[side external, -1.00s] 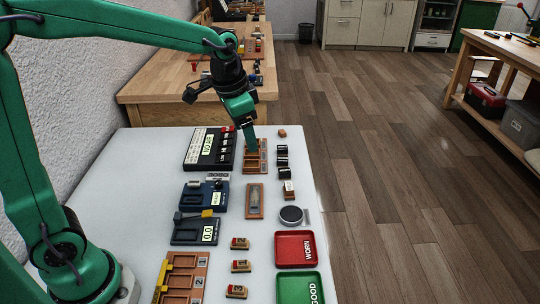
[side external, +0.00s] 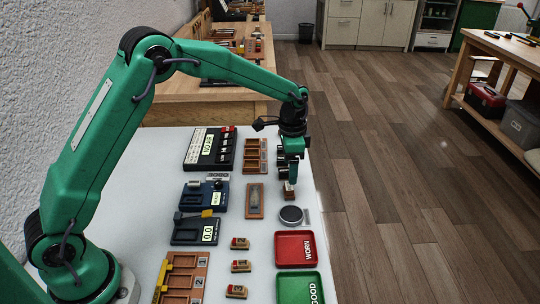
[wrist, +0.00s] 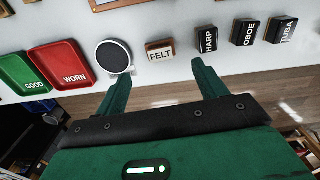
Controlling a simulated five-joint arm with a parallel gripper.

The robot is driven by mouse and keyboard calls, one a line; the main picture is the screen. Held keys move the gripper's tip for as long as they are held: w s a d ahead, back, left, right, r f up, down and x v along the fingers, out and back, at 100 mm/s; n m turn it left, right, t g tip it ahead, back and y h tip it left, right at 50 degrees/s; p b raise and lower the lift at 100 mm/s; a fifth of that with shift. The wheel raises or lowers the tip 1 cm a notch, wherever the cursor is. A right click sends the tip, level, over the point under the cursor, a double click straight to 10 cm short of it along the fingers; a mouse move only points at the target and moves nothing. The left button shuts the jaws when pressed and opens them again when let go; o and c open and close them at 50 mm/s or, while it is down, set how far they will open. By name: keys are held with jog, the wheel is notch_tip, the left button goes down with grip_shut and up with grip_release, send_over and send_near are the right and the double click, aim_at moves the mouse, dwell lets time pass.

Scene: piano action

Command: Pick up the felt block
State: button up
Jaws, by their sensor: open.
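The felt block (wrist: 160,53) is a small brown block with a white label reading FELT. In the wrist view it lies on the white table, just beyond the gap between my fingertips. In the side view the felt block (side external: 289,194) stands directly below my gripper (side external: 289,178), partly hidden by the fingers. My gripper (wrist: 160,74) is open and empty, with one finger toward each side of the block in the wrist view. I cannot tell the exact height of the fingertips above it.
The round dark pad (wrist: 114,56) sits left of the block. The black HARP block (wrist: 206,39), OBOE block (wrist: 244,32) and TUBA block (wrist: 280,30) stand to its right. The red WORN tray (side external: 295,249) and green GOOD tray (side external: 298,287) are nearer the side camera.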

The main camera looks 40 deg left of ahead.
aim_at(289, 186)
jog(key=shift+f, duration=3.95)
jog(key=c, duration=1.1)
jog(key=shift+o, duration=0.2)
jog(key=shift+r, duration=0.15)
jog(key=shift+r, duration=0.55)
jog(key=r, duration=0.3)
jog(key=shift+s+d+r, duration=0.1)
jog(key=shift+d, duration=0.1)
jog(key=s+d+r, duration=0.6)
jog(key=s+d, duration=0.1)
jog(key=d, duration=0.1)
jog(key=shift+d+r, duration=0.25)
jog(key=shift+d, duration=0.1)
